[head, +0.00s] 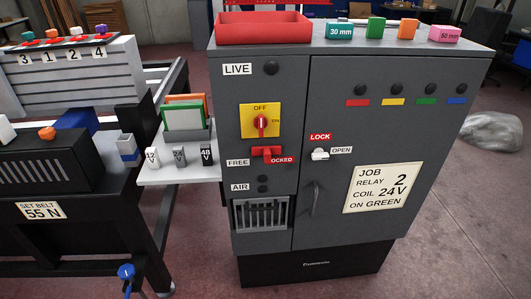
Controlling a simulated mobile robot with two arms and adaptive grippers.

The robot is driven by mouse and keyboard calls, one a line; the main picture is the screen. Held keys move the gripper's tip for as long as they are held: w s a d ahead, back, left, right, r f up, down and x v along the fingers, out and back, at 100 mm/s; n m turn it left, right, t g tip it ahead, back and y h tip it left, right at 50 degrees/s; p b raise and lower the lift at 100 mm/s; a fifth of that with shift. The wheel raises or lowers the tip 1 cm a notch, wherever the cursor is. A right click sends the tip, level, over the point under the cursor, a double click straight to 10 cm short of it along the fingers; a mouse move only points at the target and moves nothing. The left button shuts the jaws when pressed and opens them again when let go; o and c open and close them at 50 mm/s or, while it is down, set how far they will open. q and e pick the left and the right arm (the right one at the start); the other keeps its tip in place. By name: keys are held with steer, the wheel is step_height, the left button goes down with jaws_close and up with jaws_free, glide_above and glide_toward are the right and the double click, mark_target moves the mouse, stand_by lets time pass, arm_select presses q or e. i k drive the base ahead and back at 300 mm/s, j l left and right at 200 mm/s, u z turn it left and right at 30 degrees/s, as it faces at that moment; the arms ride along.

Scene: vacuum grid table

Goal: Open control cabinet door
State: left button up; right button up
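The grey control cabinet (272,190) stands at the centre right. Its door (385,135) looks shut, with a dark curved handle (315,198) low on its left side. Above the handle is a small white latch knob (320,155), between a red LOCK label (320,137) and a white OPEN label (341,150); it lies roughly sideways beside OPEN. Left of the door, a yellow switch plate (246,116) carries a red rotary knob (261,123), which looks upright under OFF. A red slide (267,152) sits between FREE and LOCKED labels. Neither gripper shows.
A red tray (263,28) and coloured blocks (340,31) sit on the cabinet top. A white side shelf (178,174) with relays stands against its left. A job card (383,188) is on the door. Floor to the right (455,210) is clear near the cabinet.

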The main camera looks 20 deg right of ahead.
mark_target(387, 125)
steer(key=z, duration=1.55)
